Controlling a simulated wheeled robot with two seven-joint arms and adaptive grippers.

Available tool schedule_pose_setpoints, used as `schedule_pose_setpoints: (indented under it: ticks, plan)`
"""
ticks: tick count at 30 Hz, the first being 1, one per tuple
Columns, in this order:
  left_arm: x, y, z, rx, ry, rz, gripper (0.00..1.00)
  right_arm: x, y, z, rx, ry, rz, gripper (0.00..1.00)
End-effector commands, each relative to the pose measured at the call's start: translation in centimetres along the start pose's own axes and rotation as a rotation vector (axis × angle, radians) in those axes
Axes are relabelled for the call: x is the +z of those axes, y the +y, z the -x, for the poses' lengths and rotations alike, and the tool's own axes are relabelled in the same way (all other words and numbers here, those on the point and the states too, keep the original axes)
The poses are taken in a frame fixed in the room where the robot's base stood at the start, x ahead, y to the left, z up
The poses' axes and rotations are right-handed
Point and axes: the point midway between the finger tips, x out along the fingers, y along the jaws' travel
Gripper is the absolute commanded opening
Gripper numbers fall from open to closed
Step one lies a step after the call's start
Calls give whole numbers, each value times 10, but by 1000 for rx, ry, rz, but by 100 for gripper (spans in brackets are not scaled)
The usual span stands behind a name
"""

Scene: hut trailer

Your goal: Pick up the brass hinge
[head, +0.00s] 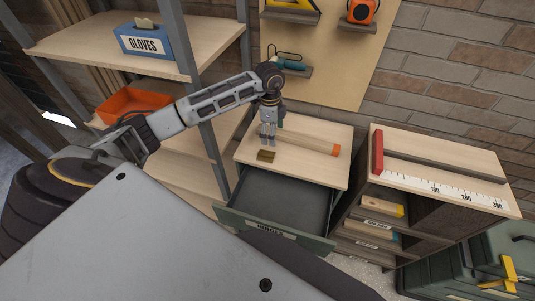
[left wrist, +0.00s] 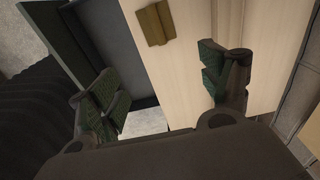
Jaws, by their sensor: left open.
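The brass hinge (head: 266,155) lies flat on the pale wooden top of the drawer cabinet (head: 322,171), near its front edge. In the left wrist view the hinge (left wrist: 157,23) is at the top, beyond the fingertips and between their lines. My left gripper (head: 268,139) is above the cabinet top, just behind the hinge in the head view. In the left wrist view its fingers (left wrist: 166,85) are apart with nothing between them. I cannot tell its exact height over the wood. My right gripper is in neither view.
A wooden stick with an orange end (head: 318,146) lies behind the hinge. The cabinet's drawer (head: 285,203) stands open and looks empty. A shelf unit with a blue gloves box (head: 142,40) and an orange bin (head: 135,104) is left. A lower cabinet (head: 442,160) stands right.

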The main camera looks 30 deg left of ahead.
Motion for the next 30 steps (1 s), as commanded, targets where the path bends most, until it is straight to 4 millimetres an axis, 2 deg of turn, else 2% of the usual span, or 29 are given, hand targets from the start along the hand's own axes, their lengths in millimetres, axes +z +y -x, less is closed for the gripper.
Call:
schedule_pose_setpoints:
  ticks: [5, 17, 30]
  plan:
    - [16, -3, 5, -1, -58, 41, 79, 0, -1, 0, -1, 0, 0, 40]
    - [17, -3, 4, 0, -61, 44, 79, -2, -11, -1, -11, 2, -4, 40]
    - [18, -3, -22, 1, -60, 43, 79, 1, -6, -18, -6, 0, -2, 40]
